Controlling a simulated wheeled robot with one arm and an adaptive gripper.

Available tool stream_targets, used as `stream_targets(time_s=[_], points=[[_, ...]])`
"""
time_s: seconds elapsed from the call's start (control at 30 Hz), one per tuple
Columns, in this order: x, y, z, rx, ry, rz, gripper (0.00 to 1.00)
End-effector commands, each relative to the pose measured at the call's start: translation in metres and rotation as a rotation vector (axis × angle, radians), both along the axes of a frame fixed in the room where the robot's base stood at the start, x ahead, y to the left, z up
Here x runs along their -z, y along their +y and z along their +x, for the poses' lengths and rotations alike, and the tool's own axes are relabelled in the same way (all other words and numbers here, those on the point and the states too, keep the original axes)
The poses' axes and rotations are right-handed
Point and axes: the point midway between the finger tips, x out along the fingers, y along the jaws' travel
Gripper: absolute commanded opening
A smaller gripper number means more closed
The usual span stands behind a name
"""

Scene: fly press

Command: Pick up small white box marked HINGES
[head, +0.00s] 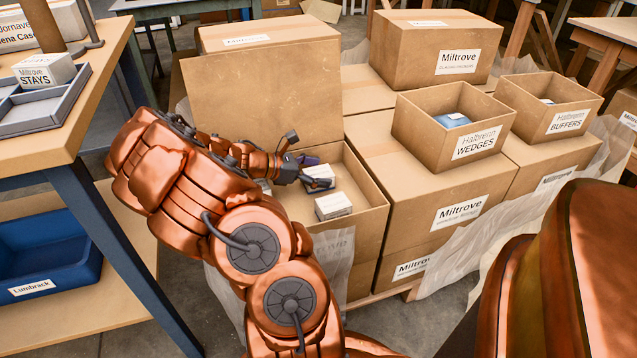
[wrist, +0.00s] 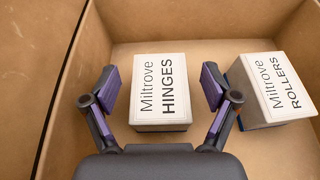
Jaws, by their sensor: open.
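The small white box marked HINGES (wrist: 161,92) lies label up on the floor of an open cardboard carton (head: 364,213). In the head view the HINGES box (head: 319,172) is partly hidden by my gripper (head: 314,173). In the wrist view my gripper (wrist: 161,90) is open, with one purple-padded finger on each side of the box and a gap at both sides. The box is roughly centred between the fingers. I cannot tell how far the fingertips are above the carton floor.
A similar white box marked ROLLERS (wrist: 270,88) lies close to the right finger; it also shows in the head view (head: 333,206). The carton walls and its raised flap (head: 265,95) surround the gripper. Closed Miltrove cartons (head: 445,190) stand to the right.

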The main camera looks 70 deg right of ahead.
Motion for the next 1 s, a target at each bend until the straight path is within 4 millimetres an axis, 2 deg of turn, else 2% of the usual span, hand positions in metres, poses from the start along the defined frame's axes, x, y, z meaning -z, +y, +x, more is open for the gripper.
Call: stream_targets(time_s=[0.03,0.2,0.5,1.0], points=[[0.006,-0.005,-0.005,0.002,0.000,-0.002,0.86],[0.010,-0.013,-0.014,-0.001,0.000,0.000,0.86],[0.009,-0.015,-0.016,-0.002,-0.001,0.000,0.85],[0.010,-0.015,-0.016,-0.001,-0.001,0.000,0.33]])
